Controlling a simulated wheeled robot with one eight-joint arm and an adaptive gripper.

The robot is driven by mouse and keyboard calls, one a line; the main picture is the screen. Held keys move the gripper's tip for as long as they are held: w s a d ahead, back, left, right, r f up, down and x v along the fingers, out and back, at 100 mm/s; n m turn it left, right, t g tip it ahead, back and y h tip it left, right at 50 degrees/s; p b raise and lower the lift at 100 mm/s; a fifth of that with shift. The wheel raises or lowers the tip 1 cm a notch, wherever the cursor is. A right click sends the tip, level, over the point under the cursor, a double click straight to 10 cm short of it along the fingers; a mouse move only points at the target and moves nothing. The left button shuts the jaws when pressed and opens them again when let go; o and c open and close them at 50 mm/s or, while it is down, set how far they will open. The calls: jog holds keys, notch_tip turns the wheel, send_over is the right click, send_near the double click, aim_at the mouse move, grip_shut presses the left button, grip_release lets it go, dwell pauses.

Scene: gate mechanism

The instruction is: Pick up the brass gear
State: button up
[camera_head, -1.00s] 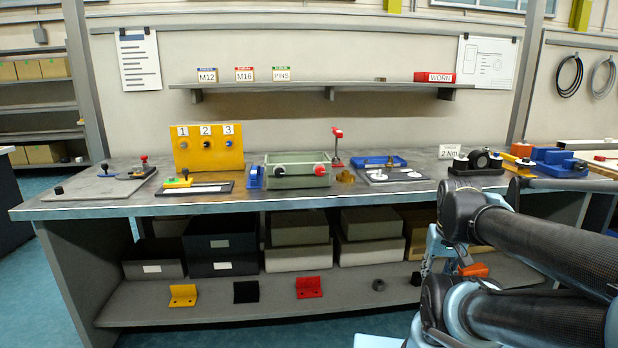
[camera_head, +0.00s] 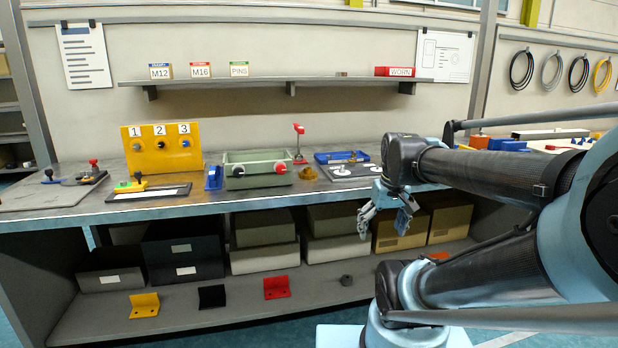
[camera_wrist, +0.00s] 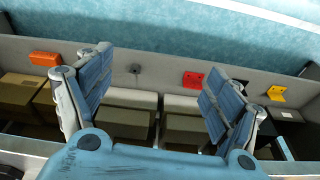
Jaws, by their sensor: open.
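The brass gear (camera_head: 307,173) is a small brass-coloured round part on the bench top, between the green-grey box and the white-topped plate at its right. My gripper (camera_head: 387,218) hangs in front of the bench's front edge, to the right of the gear and lower than it. The gripper is open and empty. In the wrist view my gripper (camera_wrist: 160,95) has its blue-padded fingers wide apart, with the lower shelf and its boxes behind them. The brass gear cannot be made out in the wrist view.
The green-grey box (camera_head: 258,171) with black and red knobs stands left of the gear, and a red-topped post (camera_head: 299,142) stands behind it. The blue tray (camera_head: 341,157) and plate (camera_head: 350,170) lie to the right.

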jog(key=w+a+r+n+y, duration=0.1)
jog(key=w+a+r+n, duration=0.25)
jog(key=w+r, duration=0.4)
jog(key=w+a+r+n+y, duration=0.1)
jog(key=w+a+r+n, duration=0.1)
jog(key=w+a+r, duration=0.35)
jog(key=n+y, duration=0.1)
jog(key=n, duration=0.3)
send_near(308, 168)
jog(key=x, duration=0.3)
jog(key=shift+w+a+f, duration=0.25)
jog(key=shift+w+a, duration=0.05)
jog(key=shift+a, duration=0.05)
jog(key=shift+d+x, duration=0.1)
jog(key=shift+x, duration=1.55)
jog(key=shift+d+x, duration=0.15)
jog(key=shift+x, duration=1.5)
jog(key=shift+s, duration=0.1)
jog(key=c, duration=1.3)
